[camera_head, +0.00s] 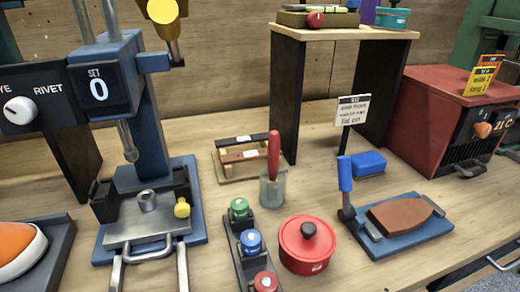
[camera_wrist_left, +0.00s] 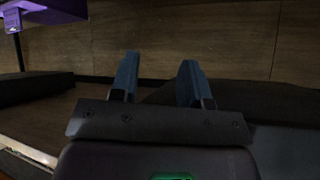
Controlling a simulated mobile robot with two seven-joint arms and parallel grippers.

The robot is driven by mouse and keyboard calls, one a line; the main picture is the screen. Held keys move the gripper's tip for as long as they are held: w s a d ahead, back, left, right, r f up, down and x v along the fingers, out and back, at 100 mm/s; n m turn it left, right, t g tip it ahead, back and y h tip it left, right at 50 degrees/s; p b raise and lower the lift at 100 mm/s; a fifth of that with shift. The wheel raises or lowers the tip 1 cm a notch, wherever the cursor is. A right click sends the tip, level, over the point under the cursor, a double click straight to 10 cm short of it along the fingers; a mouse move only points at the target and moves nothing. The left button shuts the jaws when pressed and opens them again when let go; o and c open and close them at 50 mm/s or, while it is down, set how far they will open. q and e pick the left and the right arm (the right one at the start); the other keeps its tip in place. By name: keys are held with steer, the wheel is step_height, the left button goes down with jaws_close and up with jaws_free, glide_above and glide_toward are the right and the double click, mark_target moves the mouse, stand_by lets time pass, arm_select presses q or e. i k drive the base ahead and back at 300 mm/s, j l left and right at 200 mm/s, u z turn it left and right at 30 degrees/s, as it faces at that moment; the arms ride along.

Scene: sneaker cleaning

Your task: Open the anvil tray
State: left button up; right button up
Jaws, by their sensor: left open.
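The blue rivet press (camera_head: 153,130) stands at the left of the head view, with a display reading "SET 0". The metal anvil tray (camera_head: 125,236) is at its base, and a small grey anvil (camera_head: 147,201) stands on it. A yellow knob (camera_head: 182,208) sits at the tray's right side. My left gripper (camera_wrist_left: 157,80) shows in the left wrist view, open, with nothing between its fingers. No gripper is in the head view.
A sneaker (camera_head: 20,250) lies in a dark tray at the lower left. A rack of coloured pots (camera_head: 252,242), a red lidded pot (camera_head: 307,245) and a cup with a red tool (camera_head: 273,188) stand right of the press. A blue-handled board (camera_head: 400,225) is farther right.

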mark_target(148, 217)
steer(key=k+l+u, duration=0.25)
steer(key=k+l, duration=0.15)
steer(key=k+l+u, duration=0.25)
steer(key=k+l, duration=0.2)
